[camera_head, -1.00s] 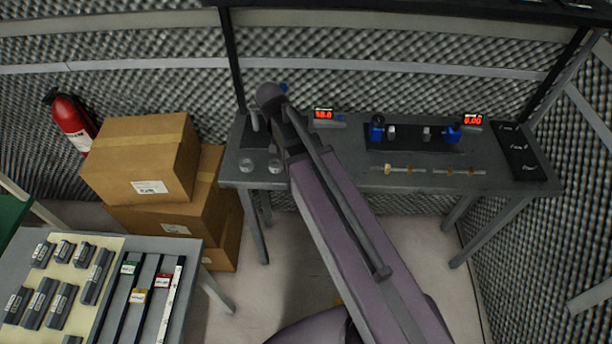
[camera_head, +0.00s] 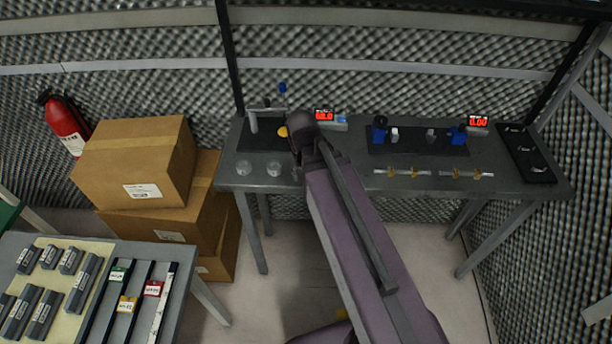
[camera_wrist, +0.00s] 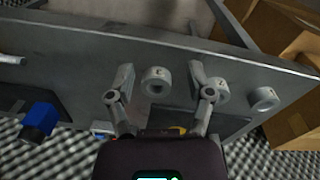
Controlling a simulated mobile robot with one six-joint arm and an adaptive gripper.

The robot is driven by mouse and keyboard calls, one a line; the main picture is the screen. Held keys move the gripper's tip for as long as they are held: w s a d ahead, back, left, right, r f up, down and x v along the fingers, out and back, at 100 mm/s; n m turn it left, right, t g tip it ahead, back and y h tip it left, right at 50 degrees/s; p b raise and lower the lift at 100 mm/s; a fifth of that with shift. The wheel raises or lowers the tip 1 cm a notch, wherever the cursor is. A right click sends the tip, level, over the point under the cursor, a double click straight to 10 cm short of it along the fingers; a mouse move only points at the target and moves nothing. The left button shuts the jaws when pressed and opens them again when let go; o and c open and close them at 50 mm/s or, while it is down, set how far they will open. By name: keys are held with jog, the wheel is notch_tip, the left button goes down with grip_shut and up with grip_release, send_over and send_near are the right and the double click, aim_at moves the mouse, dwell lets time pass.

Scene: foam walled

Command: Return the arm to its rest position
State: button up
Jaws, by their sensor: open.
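My arm (camera_head: 365,235) reaches from the bottom of the head view to the left part of the grey bench (camera_head: 340,178). Its dark wrist end is above the bench, and the fingers cannot be made out there. In the wrist view my gripper (camera_wrist: 160,75) is open, its two fingers apart over the bench.
Blue-topped fixtures (camera_head: 380,130) and red displays (camera_head: 478,121) stand on the bench, with brass-and-clear pieces (camera_head: 415,172) in front. A black tray (camera_head: 525,155) is at its right end. Stacked cartons (camera_head: 137,165) and a table of grey blocks (camera_head: 190,290) stand left. A foam wall is behind.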

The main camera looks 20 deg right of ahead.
dwell(0.3)
jog(key=shift+s+n+y, duration=0.4)
jog(key=shift+s+n, duration=0.1)
jog(key=shift+s, duration=0.4)
dwell(1.5)
